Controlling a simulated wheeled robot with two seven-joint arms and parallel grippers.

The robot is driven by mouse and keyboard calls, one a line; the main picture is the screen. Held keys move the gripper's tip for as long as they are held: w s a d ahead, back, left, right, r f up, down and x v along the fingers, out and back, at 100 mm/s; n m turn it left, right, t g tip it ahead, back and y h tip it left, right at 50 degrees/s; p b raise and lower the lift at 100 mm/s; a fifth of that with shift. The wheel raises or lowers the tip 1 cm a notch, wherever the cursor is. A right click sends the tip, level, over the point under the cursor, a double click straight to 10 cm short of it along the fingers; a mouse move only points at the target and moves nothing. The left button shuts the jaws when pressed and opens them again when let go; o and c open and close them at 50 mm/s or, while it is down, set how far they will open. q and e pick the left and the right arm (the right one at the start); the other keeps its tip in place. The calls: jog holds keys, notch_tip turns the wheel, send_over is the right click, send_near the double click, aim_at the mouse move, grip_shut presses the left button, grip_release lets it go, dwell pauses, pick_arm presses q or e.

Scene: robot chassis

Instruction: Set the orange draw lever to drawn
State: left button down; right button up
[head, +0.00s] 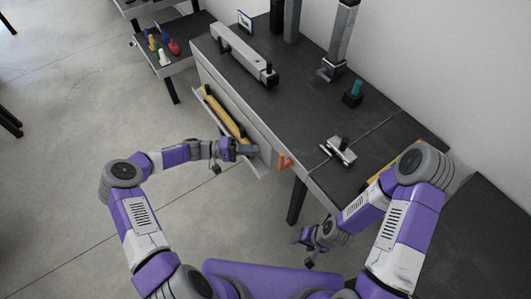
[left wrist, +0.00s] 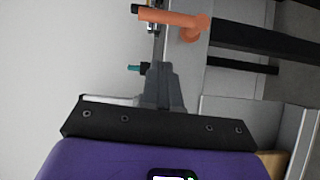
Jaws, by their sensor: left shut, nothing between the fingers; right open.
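The orange draw lever (head: 285,161) sticks out from the front edge of the dark workbench, near its corner. It also shows in the left wrist view (left wrist: 172,20), at the top, beyond the fingers. My left gripper (head: 250,149) is shut and empty, in front of the bench just left of the lever and apart from it. Its closed fingers show in the left wrist view (left wrist: 162,85). My right gripper (head: 305,248) hangs low in front of the bench, well away from the lever; it is open and small in the picture.
The dark workbench (head: 300,110) carries a long grey bar device (head: 245,55), a teal-topped block (head: 353,92) and a small metal clamp (head: 340,150). A yellow bar (head: 222,108) lies in a ledge along the front. A side shelf (head: 185,50) holds colored items. Floor at left is clear.

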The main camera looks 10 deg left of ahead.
pick_arm(q)
jog(key=s+a, duration=0.1)
jog(key=a, duration=0.5)
jog(key=shift+a+r, duration=0.15)
jog(key=shift+a, duration=0.1)
jog(key=shift+s, duration=0.1)
jog(key=s+d+f+n+g+y, duration=0.1)
jog(key=s+d+f+g+y, duration=0.2)
jog(key=s+d+f+y, duration=0.5)
jog(key=s+f+y, duration=0.2)
jog(key=s+f, duration=0.1)
jog(key=s, duration=0.5)
jog(key=s+f+t+y, duration=0.1)
jog(key=s+f+y, duration=0.2)
jog(key=s, duration=0.6)
jog(key=shift+f, duration=0.6)
jog(key=shift+d, duration=0.1)
